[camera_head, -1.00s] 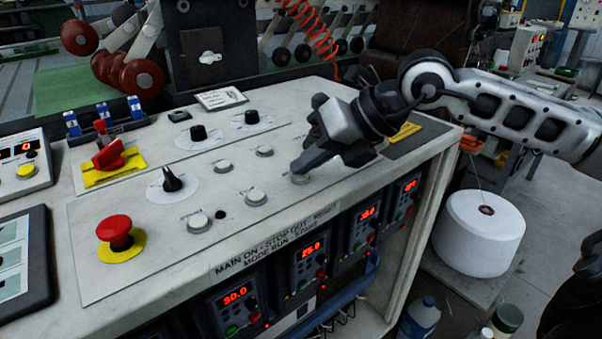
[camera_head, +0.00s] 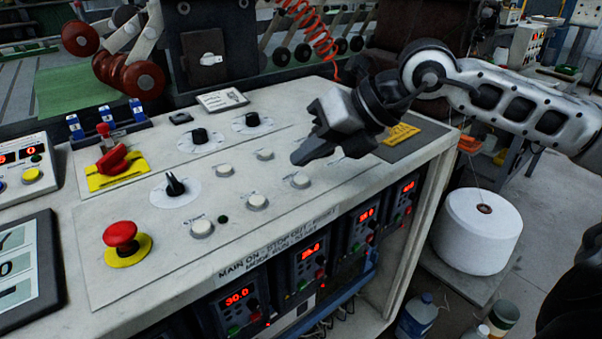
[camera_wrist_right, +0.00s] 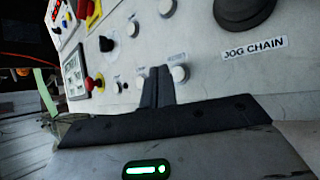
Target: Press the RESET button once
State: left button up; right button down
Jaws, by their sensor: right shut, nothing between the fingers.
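The control panel (camera_head: 290,215) has several pale round push buttons on its sloped top, with labels too small to read, so I cannot tell by lettering which is RESET. In its front row are a left button (camera_head: 201,228), a middle button (camera_head: 257,202) and a right button (camera_head: 299,181). My right gripper (camera_head: 302,157) is shut and empty, its tips above and behind the right front button, with a visible gap. In the right wrist view the shut fingers (camera_wrist_right: 158,86) stand between two pale buttons, one close on their right (camera_wrist_right: 180,74). My left gripper is not in view.
A red mushroom button (camera_head: 121,236), a red rotary switch (camera_head: 116,160) and black knobs (camera_head: 175,186) stand left and behind. A screen (camera_head: 22,265) lies at the left edge. Lit controllers (camera_head: 238,297) are below the front edge. A white spool (camera_head: 480,232) stands on the right.

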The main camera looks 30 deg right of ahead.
notch_tip(320, 180, up, 4)
jog(key=p, duration=0.3)
jog(key=shift+r, duration=0.1)
dwell(0.6)
